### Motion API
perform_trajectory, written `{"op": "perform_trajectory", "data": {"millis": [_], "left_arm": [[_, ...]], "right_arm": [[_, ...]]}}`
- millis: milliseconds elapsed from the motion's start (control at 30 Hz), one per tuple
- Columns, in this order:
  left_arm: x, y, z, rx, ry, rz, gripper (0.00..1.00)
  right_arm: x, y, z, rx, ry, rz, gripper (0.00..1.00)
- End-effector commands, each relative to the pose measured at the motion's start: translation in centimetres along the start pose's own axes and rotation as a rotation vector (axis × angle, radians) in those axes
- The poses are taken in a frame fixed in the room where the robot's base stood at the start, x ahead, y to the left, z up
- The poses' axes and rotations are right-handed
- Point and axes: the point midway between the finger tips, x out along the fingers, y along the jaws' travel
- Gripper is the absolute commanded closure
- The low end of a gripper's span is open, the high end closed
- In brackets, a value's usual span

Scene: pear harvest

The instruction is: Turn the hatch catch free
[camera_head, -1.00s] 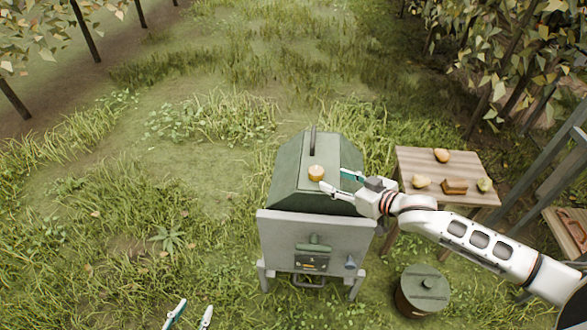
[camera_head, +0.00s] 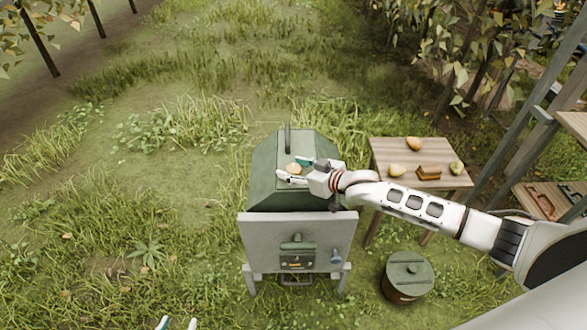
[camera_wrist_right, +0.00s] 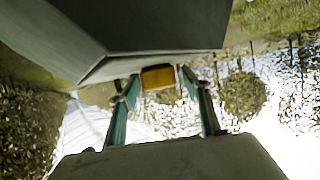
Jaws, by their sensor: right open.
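The hatch catch looks like a small orange-yellow knob (camera_head: 293,168) on the sloping green lid (camera_head: 264,170) of a grey-fronted box. My right gripper (camera_head: 293,169) is open, with its fingertips on either side of the knob. In the right wrist view the catch (camera_wrist_right: 158,77) shows between the tips of the two teal fingers (camera_wrist_right: 157,92), with a gap visible on each side. I cannot tell whether either finger touches it. My left gripper (camera_head: 178,323) shows only its fingertips at the bottom edge, apart and empty.
The box front has a green handle (camera_head: 297,248) and a blue-grey knob (camera_head: 336,256). A wooden table (camera_head: 385,155) with several fruits and a brown block (camera_head: 428,173) stands to the right. A lidded barrel (camera_head: 407,272) is below it. Grass at left is open.

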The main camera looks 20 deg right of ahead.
Motion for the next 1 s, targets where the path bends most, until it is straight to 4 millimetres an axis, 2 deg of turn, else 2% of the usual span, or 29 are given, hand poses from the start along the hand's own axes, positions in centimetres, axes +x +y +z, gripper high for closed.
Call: {"op": "perform_trajectory", "data": {"millis": [167,200,333,733,1000], "left_arm": [[-0.01,-0.05,0.00,0.001,0.000,0.000,0.60],[-0.01,-0.05,0.00,0.001,0.000,0.000,0.60],[-0.02,-0.08,0.01,0.001,0.000,-0.001,0.60],[0.00,-0.11,0.07,0.002,-0.001,-0.001,0.60],[0.07,-0.08,0.22,0.002,-0.001,-0.001,0.60]], "right_arm": [[0.00,-0.01,-0.02,0.000,0.000,0.000,0.52],[0.00,-0.01,-0.03,0.000,0.000,0.000,0.57],[-0.01,0.00,-0.02,0.000,0.000,0.000,0.90],[-0.03,0.11,-0.12,-0.010,0.001,-0.019,0.91],[-0.05,0.32,-0.27,-0.046,0.002,-0.095,0.91]]}}
